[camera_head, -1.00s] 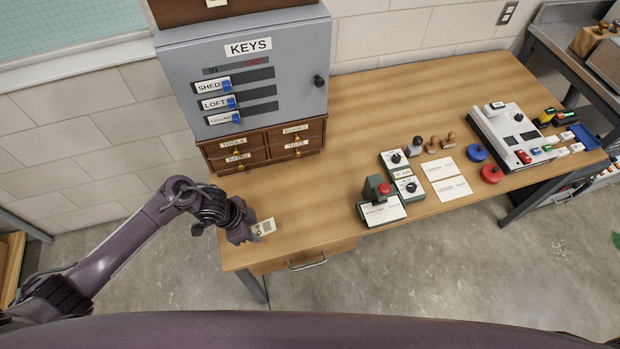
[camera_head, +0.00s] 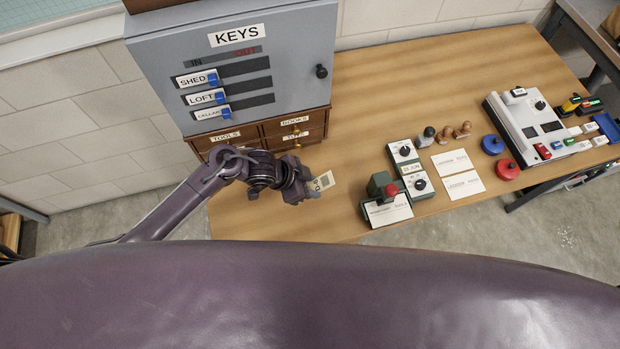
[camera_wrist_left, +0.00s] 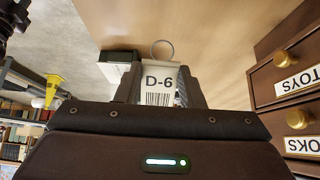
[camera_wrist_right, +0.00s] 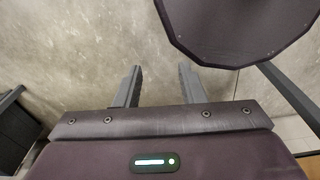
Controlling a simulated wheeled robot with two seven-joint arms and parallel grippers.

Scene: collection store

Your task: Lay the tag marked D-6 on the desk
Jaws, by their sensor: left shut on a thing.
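The tag marked D-6 (camera_wrist_left: 159,84) is a pale card with a barcode and a metal ring. My left gripper (camera_head: 307,188) is shut on it; in the left wrist view the tag sits between the two fingers. In the head view the tag (camera_head: 322,182) juts out to the right of the fingertips, over the left part of the wooden desk (camera_head: 270,219). Whether it touches the desk top I cannot tell. My right gripper (camera_wrist_right: 157,85) shows only in its wrist view, with its fingers apart and nothing between them, above a grey floor.
A grey KEYS cabinet (camera_head: 290,70) stands on small labelled drawers (camera_head: 285,129) behind my left gripper. A green stamp device with a red knob (camera_head: 385,196), dial boxes, cards (camera_head: 452,161), ink pads and a white console (camera_head: 525,130) occupy the desk's right. Bare wood lies around the tag.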

